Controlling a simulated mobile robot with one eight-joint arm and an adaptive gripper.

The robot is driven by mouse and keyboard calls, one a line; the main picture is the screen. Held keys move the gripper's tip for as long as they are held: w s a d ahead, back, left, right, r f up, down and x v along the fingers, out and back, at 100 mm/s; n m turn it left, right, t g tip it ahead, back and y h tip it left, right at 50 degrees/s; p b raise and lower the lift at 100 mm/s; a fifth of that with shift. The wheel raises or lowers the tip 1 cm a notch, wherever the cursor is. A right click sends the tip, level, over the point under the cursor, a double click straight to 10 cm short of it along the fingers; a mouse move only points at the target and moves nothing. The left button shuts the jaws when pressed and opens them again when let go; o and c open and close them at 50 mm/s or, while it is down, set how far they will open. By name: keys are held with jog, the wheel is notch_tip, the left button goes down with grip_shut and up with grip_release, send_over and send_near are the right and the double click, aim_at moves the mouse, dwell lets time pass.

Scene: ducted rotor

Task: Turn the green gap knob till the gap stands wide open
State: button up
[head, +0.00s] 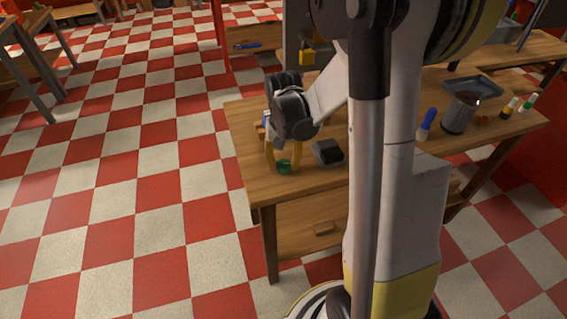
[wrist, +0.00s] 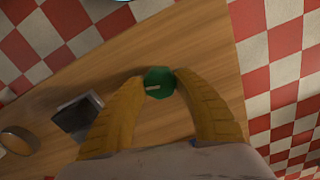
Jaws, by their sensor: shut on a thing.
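The green gap knob (wrist: 160,82) is a round disc with a pale mark on its face, near the middle of the wrist view. In the head view the knob (head: 284,167) shows low at the table's left end, under my gripper (head: 284,160). My gripper's yellow fingers (wrist: 160,84) are shut on the knob, one at each side. The pale mark points to the left in the wrist view. The gap itself cannot be made out in either view.
A dark grey box-like object (head: 327,152) stands on the wooden table (head: 252,165) just right of the knob; it also shows in the wrist view (wrist: 77,117). A grey cup (head: 460,112), a dark tray (head: 473,88) and bottles stand farther right. My arm hides the table's middle.

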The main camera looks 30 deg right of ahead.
aim_at(283, 164)
jog(key=o, duration=1.2)
notch_tip(283, 164, up, 12)
